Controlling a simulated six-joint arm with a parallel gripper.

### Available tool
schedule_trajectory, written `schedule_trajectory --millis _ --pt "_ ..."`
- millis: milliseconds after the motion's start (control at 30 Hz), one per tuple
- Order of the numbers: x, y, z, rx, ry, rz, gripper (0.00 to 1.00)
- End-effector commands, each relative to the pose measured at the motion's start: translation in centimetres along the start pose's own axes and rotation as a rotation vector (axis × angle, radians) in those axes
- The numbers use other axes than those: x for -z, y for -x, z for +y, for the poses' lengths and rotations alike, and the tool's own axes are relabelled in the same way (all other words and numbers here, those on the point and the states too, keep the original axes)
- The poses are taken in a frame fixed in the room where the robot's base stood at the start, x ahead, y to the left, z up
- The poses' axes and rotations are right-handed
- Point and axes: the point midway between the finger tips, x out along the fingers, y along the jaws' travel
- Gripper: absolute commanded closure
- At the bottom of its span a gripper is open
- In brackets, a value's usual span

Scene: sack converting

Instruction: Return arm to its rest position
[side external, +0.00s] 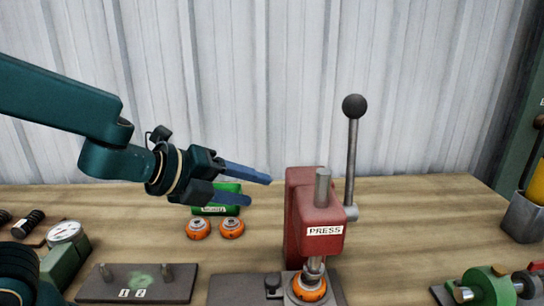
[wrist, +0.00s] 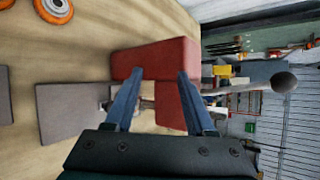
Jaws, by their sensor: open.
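My gripper (side external: 247,187) is at the end of my teal arm, raised above the bench to the left of the red press. Its two blue fingers are apart with nothing between them. In the wrist view the open fingers (wrist: 157,82) point towards the red press (wrist: 182,60), which stands beyond them. The press (side external: 316,226) carries a "PRESS" label and an upright lever with a dark ball (side external: 354,106). An orange round part (side external: 309,287) sits under its ram.
Two orange round parts (side external: 215,228) lie on the bench before a green box (side external: 217,200). A grey plate with pegs marked 1 and 2 (side external: 138,284) is at front left, beside a dial gauge (side external: 65,232). A green device (side external: 488,288) stands front right. Bare wood lies right of the press.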

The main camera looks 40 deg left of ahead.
Motion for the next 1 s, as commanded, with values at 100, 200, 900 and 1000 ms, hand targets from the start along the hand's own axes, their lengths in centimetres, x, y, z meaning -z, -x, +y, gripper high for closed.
schedule_trajectory --millis 100,200,900,1000 --pt "-3.1 2.1 0.8 -0.013 0.35 -0.181 0.45" --pt "-4.6 4.1 2.4 -0.04 0.651 -0.308 0.45" --pt "5.3 12.8 8.9 -0.458 2.089 -0.502 0.45" --pt "5.4 12.8 8.8 -0.464 2.097 -0.499 0.45"
